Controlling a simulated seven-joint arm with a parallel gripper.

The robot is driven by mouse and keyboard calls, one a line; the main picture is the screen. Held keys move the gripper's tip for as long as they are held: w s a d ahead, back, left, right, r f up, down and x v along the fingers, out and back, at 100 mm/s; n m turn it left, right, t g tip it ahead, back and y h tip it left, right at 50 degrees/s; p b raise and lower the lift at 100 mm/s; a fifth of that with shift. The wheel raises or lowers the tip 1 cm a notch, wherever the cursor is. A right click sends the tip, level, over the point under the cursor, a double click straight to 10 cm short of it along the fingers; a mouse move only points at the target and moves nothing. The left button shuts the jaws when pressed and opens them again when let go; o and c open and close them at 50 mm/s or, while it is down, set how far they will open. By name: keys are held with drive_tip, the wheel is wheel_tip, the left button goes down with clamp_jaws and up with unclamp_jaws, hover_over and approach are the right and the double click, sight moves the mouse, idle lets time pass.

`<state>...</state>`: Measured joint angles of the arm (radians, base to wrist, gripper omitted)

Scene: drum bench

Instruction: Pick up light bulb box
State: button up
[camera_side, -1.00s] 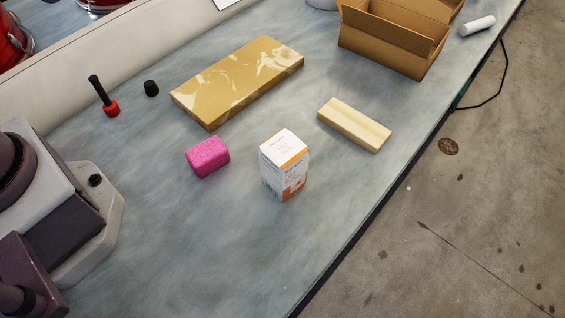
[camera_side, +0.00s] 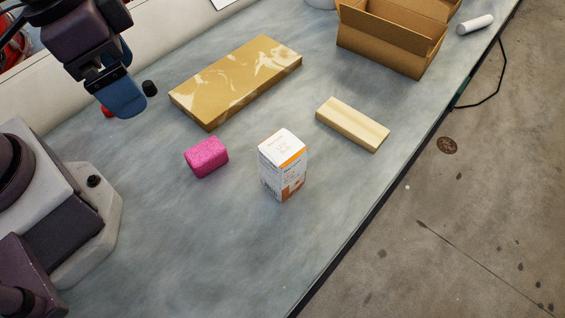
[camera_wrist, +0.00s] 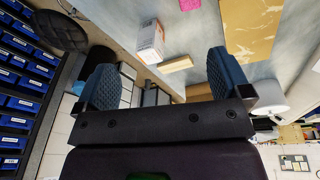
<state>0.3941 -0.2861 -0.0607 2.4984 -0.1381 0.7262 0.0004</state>
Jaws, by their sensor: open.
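The light bulb box (camera_side: 283,167) is a small white carton with orange bands. It stands upright on the grey bench, right of the pink block (camera_side: 206,157). In the wrist view the light bulb box (camera_wrist: 150,41) shows beyond and between the two blue fingers. My gripper (camera_side: 122,98) is at the upper left in the side view, above the bench and well apart from the box. In the wrist view my gripper (camera_wrist: 163,82) has its fingers wide apart with nothing between them.
A tan marbled slab (camera_side: 236,81) and a pale wooden block (camera_side: 352,124) lie behind the box. An open cardboard box (camera_side: 385,48) stands at the back, near a white cylinder (camera_side: 475,24). A black knob (camera_side: 149,88) sits near my gripper. The bench front is clear.

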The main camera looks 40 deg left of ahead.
drive_tip(key=s+d+f+t, duration=0.1)
drive_tip(key=d+f, duration=0.3)
drive_tip(key=f, duration=0.2)
drive_tip(key=s+d+f+t, duration=0.1)
drive_tip(key=d+f+t, duration=0.1)
drive_tip(key=d+f, duration=0.3)
drive_tip(key=s+d+f+n+t+h, duration=0.1)
drive_tip(key=d+f+t, duration=0.1)
drive_tip(key=d+f, duration=0.3)
wheel_tip(320, 180, down, 3)
drive_tip(key=shift+r, duration=0.15)
drive_tip(key=w+a+t, duration=0.1)
drive_tip(key=w+t, duration=0.1)
drive_tip(key=t, duration=0.1)
drive_tip(key=n+t+y, duration=0.1)
drive_tip(key=n+t, duration=0.1)
drive_tip(key=t, duration=0.2)
approach(283, 152)
drive_tip(key=x, duration=0.5)
drive_tip(key=shift+w+a+f, duration=0.3)
drive_tip(key=shift+f, duration=0.05)
drive_tip(key=shift+f+x, duration=0.15)
drive_tip(key=shift+x, duration=1.2)
drive_tip(key=shift+f+x, duration=0.15)
drive_tip(key=shift+x, duration=1.2)
drive_tip(key=shift+s, duration=0.15)
drive_tip(key=c, duration=1)
